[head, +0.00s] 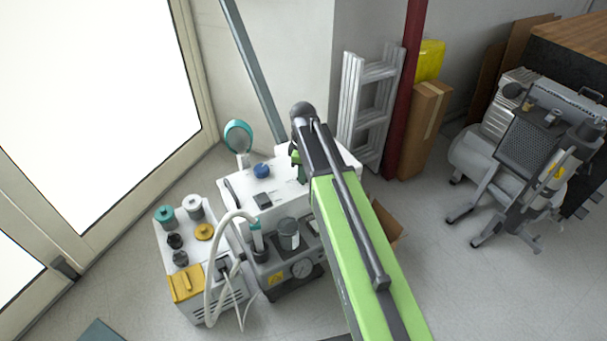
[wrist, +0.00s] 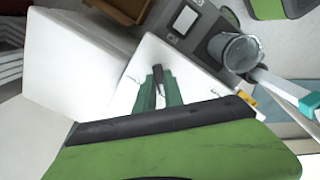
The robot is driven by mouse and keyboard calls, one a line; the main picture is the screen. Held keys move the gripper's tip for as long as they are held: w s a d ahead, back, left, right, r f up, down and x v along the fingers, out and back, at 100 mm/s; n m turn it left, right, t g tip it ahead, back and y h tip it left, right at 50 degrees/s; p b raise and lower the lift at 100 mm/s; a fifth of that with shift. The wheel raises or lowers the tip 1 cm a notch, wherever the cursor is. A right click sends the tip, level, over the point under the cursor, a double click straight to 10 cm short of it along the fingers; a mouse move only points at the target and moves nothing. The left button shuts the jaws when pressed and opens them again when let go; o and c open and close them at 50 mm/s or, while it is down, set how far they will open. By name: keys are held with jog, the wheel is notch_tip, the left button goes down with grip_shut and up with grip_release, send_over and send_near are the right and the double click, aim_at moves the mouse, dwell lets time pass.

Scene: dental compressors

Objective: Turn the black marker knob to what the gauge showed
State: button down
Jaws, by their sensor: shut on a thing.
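My gripper (wrist: 158,88) has two green fingers, shut on the black marker knob (wrist: 158,72), whose dark end shows between the fingertips in the wrist view. The knob stands on a white panel (wrist: 185,72) with small dark marks on either side. In the head view my gripper (head: 299,165) is over the white top (head: 283,196) of the compressor unit, and my arm hides much of the knob area. The round gauge (head: 302,268) is on the unit's front, low down. Its needle is too small to read.
A blue knob (head: 262,171) and a teal round-headed piece (head: 238,136) are left of my gripper. A white hose (head: 213,262) loops in front. A second unit with a yellow cap (head: 204,232) stands left. A ladder (head: 366,98) leans behind.

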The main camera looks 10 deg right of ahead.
jog(key=shift+d, duration=0.1)
jog(key=c, duration=1.4)
grip_release()
jog(key=shift+c, duration=0.2)
notch_tip(320, 180, up, 18)
jog(key=p, duration=1.7)
jog(key=shift+f, duration=0.25)
